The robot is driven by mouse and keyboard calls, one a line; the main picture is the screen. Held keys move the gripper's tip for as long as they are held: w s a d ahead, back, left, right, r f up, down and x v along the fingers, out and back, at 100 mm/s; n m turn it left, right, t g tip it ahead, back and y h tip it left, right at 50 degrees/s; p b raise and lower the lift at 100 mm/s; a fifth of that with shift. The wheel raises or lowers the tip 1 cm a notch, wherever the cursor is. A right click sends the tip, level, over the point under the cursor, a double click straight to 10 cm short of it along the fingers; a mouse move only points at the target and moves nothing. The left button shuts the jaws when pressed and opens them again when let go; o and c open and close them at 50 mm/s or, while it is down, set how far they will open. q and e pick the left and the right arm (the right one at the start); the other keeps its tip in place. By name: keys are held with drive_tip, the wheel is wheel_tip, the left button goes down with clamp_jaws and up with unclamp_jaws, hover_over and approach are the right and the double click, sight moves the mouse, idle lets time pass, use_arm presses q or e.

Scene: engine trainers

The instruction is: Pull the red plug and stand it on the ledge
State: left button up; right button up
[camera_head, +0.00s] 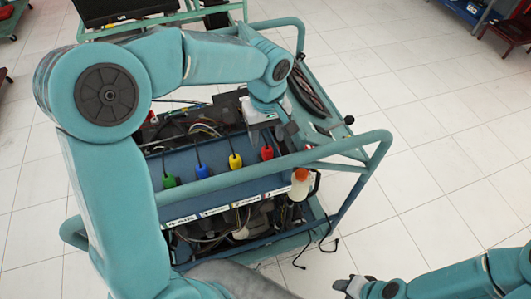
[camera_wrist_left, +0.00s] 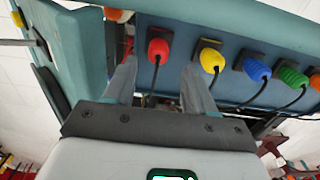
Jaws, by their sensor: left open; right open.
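The red plug (camera_head: 267,152) is the rightmost in a row of coloured plugs on the blue panel (camera_head: 218,156) of the engine trainer, with a black cable running from it. In the left wrist view the red plug (camera_wrist_left: 158,48) sits at the panel, beyond and between my left gripper's two fingers. My left gripper (camera_wrist_left: 160,68) is open and empty, apart from the plug; its fingers (camera_head: 272,133) show only partly in the head view. My right gripper (camera_head: 346,285) is open at the bottom edge, far from the plug. I cannot tell which surface is the ledge.
Yellow (camera_head: 235,161), blue (camera_head: 202,171) and green (camera_head: 169,181) plugs stand left of the red one. A teal frame rail (camera_head: 340,147) surrounds the trainer. A white bottle with an orange cap (camera_head: 301,182) is at the right.

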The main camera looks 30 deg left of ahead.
sight(267, 148)
use_arm(q)
wheel_tip(267, 148, down, 7)
drive_tip(key=b, duration=0.4)
drive_tip(key=shift+r+b, duration=0.15)
drive_tip(key=shift+b, duration=0.15)
drive_tip(key=shift+w+f, duration=0.15)
drive_tip(key=shift+f, duration=0.2)
drive_tip(key=shift+r, duration=0.1)
drive_tip(key=shift+b, duration=0.35)
clamp_jaws()
